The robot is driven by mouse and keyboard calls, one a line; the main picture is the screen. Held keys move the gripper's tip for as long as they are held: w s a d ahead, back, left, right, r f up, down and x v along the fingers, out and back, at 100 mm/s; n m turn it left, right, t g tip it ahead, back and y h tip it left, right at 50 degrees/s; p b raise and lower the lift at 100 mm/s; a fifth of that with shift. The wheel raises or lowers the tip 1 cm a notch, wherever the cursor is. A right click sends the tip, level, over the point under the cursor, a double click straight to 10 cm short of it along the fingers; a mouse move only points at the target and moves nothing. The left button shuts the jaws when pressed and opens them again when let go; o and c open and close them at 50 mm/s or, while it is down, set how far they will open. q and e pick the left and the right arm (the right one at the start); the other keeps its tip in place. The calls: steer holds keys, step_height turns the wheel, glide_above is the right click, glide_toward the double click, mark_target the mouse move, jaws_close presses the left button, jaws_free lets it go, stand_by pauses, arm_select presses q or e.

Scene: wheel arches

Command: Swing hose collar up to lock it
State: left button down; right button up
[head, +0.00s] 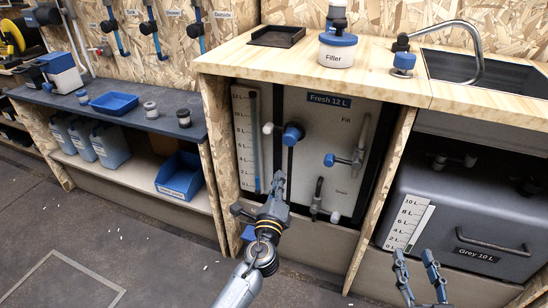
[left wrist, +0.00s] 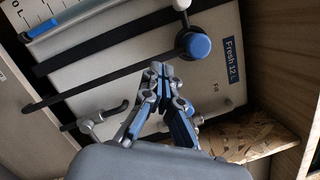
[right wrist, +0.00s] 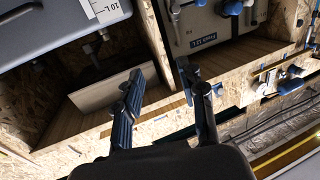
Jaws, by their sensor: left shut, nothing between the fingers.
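The white Fresh 12 L tank (head: 340,109) stands in the cabinet bay. A round blue knob on a pale pipe stub (head: 292,135) sits on its front; the knob is large in the left wrist view (left wrist: 197,46). To its right a grey pipe carries a blue-ended side fitting (head: 331,160). A dark hooked outlet (head: 317,198) is lower. I cannot tell which part is the hose collar. My left gripper (head: 280,177) is shut and empty, in front of the tank below the blue knob. My right gripper (head: 417,258) is open and empty, before the grey tank.
The Grey 10 L tank (head: 460,205) fills the right bay. A wooden upright (head: 378,200) stands between the bays. The counter above holds a Filter jar (head: 337,52) and a sink. A shelf (head: 135,118) with a blue tray is at left. The floor in front is open.

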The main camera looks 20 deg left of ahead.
step_height(320, 180, up, 6)
steer(key=t+y, duration=0.1)
steer(key=t, duration=0.2)
arm_select(q)
steer(key=w+a+r, duration=0.4)
steer(key=w+r, duration=0.1)
steer(key=w, duration=0.5)
steer(key=shift+a+p, duration=0.35)
steer(key=shift+p, duration=0.05)
arm_select(e)
step_height(320, 180, down, 8)
steer(key=g+h, duration=0.1)
steer(key=g, duration=0.3)
steer(key=shift+s+d+g, duration=0.35)
steer(key=shift+s+g, duration=0.05)
steer(key=shift+s, duration=0.05)
arm_select(q)
steer(key=shift+a+r+m, duration=0.1)
steer(key=shift+m, duration=0.2)
